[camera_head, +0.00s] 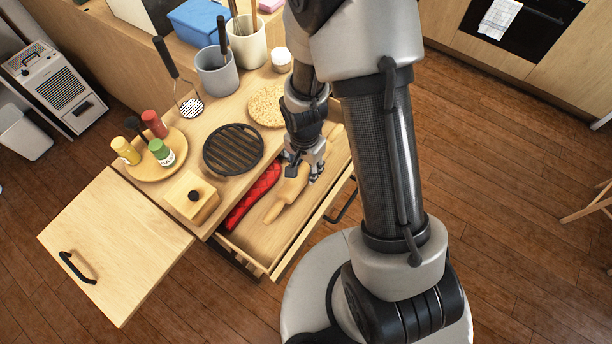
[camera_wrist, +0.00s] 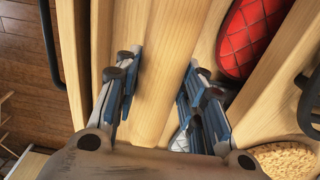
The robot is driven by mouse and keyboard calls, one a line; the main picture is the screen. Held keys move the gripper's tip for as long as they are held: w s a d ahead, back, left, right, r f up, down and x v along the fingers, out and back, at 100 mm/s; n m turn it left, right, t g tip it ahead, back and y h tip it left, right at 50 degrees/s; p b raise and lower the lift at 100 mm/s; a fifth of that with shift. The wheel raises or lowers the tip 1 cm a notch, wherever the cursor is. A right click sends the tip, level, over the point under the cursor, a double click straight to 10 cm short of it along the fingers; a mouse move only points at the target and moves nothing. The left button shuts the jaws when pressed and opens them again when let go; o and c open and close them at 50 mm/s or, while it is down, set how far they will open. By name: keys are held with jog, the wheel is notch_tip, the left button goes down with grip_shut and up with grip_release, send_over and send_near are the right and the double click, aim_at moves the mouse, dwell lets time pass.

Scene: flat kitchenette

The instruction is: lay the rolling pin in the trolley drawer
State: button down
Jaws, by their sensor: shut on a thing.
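The wooden rolling pin (camera_head: 290,192) is inside the outline of the open trolley drawer (camera_head: 312,230), lengthwise, with one handle towards the near end. My gripper (camera_head: 303,170) is shut on its far part. In the wrist view, the fingers (camera_wrist: 160,92) stand on either side of the pale pin (camera_wrist: 163,65). I cannot tell whether the pin touches the drawer floor. A red quilted mitt (camera_head: 256,192) lies in the drawer beside the pin, to its left; it also shows in the wrist view (camera_wrist: 250,38).
The trolley top holds a black round grill trivet (camera_head: 233,149), a cork mat (camera_head: 268,105), a wooden box (camera_head: 191,198), a tray of bottles (camera_head: 150,164) and utensil pots (camera_head: 217,75). A leaf (camera_head: 118,245) extends to the left.

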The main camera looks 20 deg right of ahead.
aim_at(306, 176)
jog(key=shift+f+b, duration=0.8)
jog(key=shift+f, duration=1.3)
jog(key=shift+f, duration=0.2)
jog(key=c, duration=1)
grip_release()
jog(key=shift+c, duration=0.2)
jog(key=shift+r, duration=0.15)
